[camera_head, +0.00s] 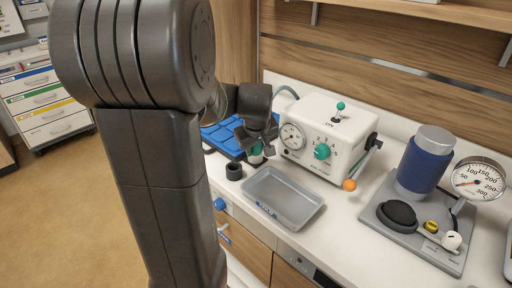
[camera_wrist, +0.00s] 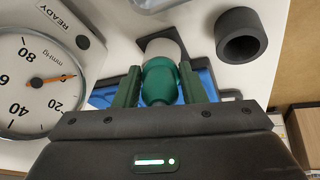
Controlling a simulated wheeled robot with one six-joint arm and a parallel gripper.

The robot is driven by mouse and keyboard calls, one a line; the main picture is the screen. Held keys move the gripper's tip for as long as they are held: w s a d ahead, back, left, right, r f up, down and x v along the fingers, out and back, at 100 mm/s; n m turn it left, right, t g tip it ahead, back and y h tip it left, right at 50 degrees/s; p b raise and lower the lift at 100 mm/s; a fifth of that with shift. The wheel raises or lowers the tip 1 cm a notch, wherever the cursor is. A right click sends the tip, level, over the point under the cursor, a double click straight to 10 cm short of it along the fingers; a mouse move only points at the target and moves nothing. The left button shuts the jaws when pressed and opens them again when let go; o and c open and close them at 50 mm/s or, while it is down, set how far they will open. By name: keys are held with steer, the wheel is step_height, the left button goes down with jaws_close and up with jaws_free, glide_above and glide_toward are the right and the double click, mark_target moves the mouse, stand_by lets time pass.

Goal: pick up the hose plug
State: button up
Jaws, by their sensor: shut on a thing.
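The hose plug (camera_wrist: 159,82) has a rounded green body and a white end, seen in the wrist view. It sits between the two green fingers of my gripper (camera_wrist: 160,88), which is shut on it. In the head view, my gripper (camera_head: 257,140) is over the counter, left of the white machine. The plug (camera_head: 256,154) shows there as a small green and white piece below the dark fingers, partly hidden by them. I cannot tell whether it is clear of the counter.
A black ring-shaped holder (camera_head: 233,171) stands close by; it also shows in the wrist view (camera_wrist: 241,36). A grey tray (camera_head: 318,203) lies in front. The white machine (camera_head: 350,160) with its gauge is close on the right. A blue organiser (camera_head: 213,136) lies behind.

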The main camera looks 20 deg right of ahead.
steer(key=shift+r, duration=0.15)
step_height(320, 180, up, 10)
steer(key=shift+f+p, duration=0.15)
steer(key=shift+p, duration=0.2)
